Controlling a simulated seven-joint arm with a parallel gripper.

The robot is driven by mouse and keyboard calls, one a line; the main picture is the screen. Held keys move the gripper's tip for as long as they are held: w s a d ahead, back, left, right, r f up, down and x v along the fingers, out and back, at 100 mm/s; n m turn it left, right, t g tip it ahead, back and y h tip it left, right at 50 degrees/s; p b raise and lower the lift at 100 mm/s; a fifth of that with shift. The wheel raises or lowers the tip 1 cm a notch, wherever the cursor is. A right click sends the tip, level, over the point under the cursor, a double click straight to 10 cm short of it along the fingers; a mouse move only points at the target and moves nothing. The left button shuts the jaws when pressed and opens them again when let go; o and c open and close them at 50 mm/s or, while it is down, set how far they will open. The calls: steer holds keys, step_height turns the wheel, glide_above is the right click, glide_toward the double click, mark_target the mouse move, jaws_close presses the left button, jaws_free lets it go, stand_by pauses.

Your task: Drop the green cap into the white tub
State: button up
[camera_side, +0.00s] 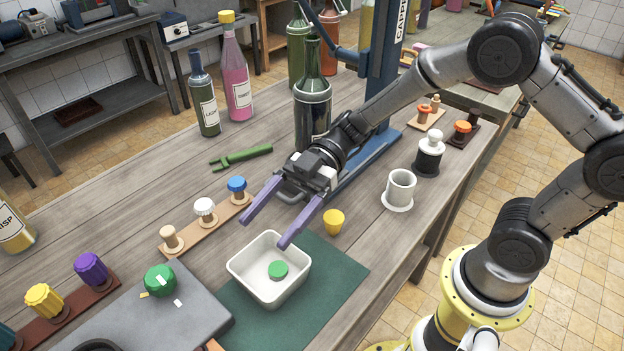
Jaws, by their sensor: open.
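The white tub (247,280) stands on a dark green mat (328,279) near the front of the bench. A small green cap (278,270) lies inside the tub, on its floor. My gripper (264,234) is open, its two long purple fingers apart above the tub's back edge, with nothing between them. A larger green knob-like cap (160,280) sits on a grey slab to the left of the tub.
A yellow cap (333,221) stands right of the tub. A wooden rack (207,227) with tan, white and blue stoppers lies behind left. A white mug (400,188) and dark bottles (312,105) stand farther back. A green wrench-like tool (240,158) lies on the bench.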

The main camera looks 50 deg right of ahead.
steer(key=v, duration=1.3)
steer(key=shift+d+r, duration=0.2)
steer(key=shift+d, duration=0.2)
steer(key=s+a+r+h, duration=0.3)
steer(key=s+r+h, duration=0.45)
steer(key=s, duration=0.45)
steer(key=s+d+f+m+t+h, duration=0.2)
steer(key=d+m, duration=0.4)
steer(key=m, duration=0.3)
steer(key=s+d+f+m+t+h, duration=0.1)
steer(key=d+m+t+h, duration=0.4)
steer(key=m, duration=0.5)
steer(key=shift+s+d+f+h, duration=0.4)
steer(key=shift+d+h, duration=0.25)
steer(key=shift+d, duration=0.15)
